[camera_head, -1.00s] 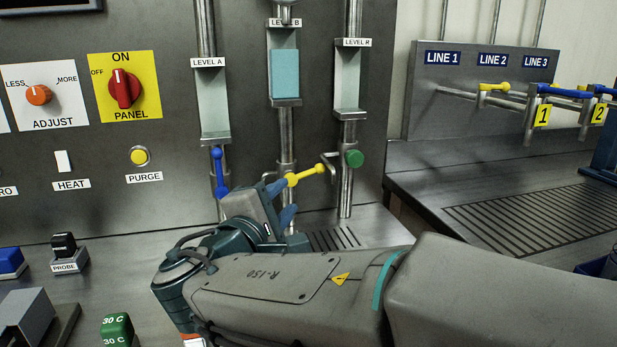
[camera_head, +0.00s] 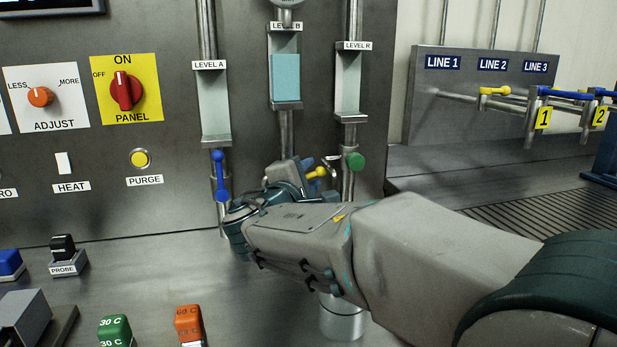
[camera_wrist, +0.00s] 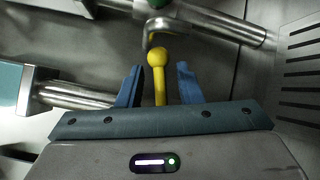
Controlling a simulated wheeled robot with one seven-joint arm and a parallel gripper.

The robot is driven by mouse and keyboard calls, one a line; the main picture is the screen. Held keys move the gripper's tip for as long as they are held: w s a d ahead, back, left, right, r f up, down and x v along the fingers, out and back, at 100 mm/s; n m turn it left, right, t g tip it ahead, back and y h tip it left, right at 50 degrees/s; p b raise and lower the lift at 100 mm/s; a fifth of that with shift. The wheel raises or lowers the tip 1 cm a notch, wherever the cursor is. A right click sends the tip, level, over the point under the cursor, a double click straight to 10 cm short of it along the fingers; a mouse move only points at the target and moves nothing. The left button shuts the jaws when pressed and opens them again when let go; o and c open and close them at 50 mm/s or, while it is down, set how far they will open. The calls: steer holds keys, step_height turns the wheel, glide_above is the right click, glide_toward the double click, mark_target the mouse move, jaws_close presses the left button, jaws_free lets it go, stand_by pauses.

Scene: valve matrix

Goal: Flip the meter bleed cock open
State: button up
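The yellow lever (camera_head: 317,173) is on the pipe below the LEVEL B sight glass (camera_head: 286,78). Its ball end shows to the right of my gripper (camera_head: 307,171) in the head view; my gripper and arm hide the rest. In the wrist view the yellow lever (camera_wrist: 159,78) points up the picture and lies between the two blue fingers of my gripper (camera_wrist: 158,80). The fingers are apart, with a gap on each side of the lever. No label on the lever is readable.
A blue lever (camera_head: 219,175) hangs below LEVEL A, left of my gripper. A green knob (camera_head: 354,161) and a bent metal spout stand close on the right. Blocks, including a green one (camera_head: 115,329) and an orange one (camera_head: 188,322), are on the bench. LINE valves (camera_head: 495,91) are far right.

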jaws_close()
steer(key=shift+b, duration=0.45)
steer(key=shift+a+n+t+b, duration=0.1)
steer(key=shift+n+t+b, duration=0.6)
steer(key=shift+n+b, duration=0.35)
steer(key=shift+s+a+r+n+t+b, duration=0.1)
steer(key=shift+r+n+t+b, duration=0.2)
steer(key=shift+n+b, duration=0.25)
steer(key=shift+w+a+r+n+t+b, duration=0.1)
steer(key=shift+a+r+n+t+b, duration=0.1)
steer(key=shift+n+t+b, duration=0.35)
steer(key=shift+s+a+r+n+t+b, duration=0.1)
steer(key=shift+r+n+t+b, duration=0.15)
steer(key=shift+n+b, duration=0.3)
jaws_free()
